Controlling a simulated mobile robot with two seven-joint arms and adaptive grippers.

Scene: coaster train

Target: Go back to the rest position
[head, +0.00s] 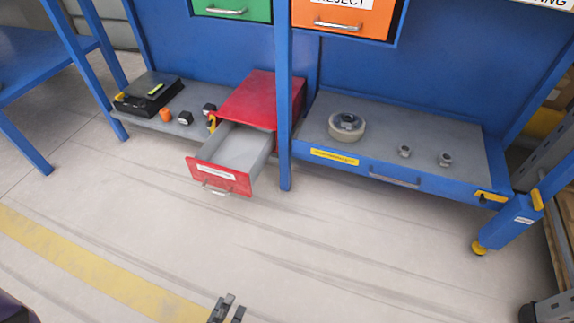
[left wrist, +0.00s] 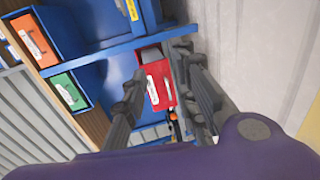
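My left gripper (head: 228,309) shows at the bottom edge of the head view, over the floor. Its two fingers stand apart with nothing between them, as the left wrist view (left wrist: 160,65) also shows. It is well clear of the workbench and of the red drawer. The red drawer (head: 219,178) is pulled out of its red box (head: 261,92) on the lower shelf; its visible inside looks empty. The drawer front also shows in the left wrist view (left wrist: 158,92). My right gripper is not in view.
The blue workbench post (head: 284,120) divides the lower shelf. A wheel-like part (head: 346,126) and two nuts (head: 405,151) sit on the right side; a black scale-like box (head: 148,94) and small parts sit left. The floor (head: 330,240) in front is clear.

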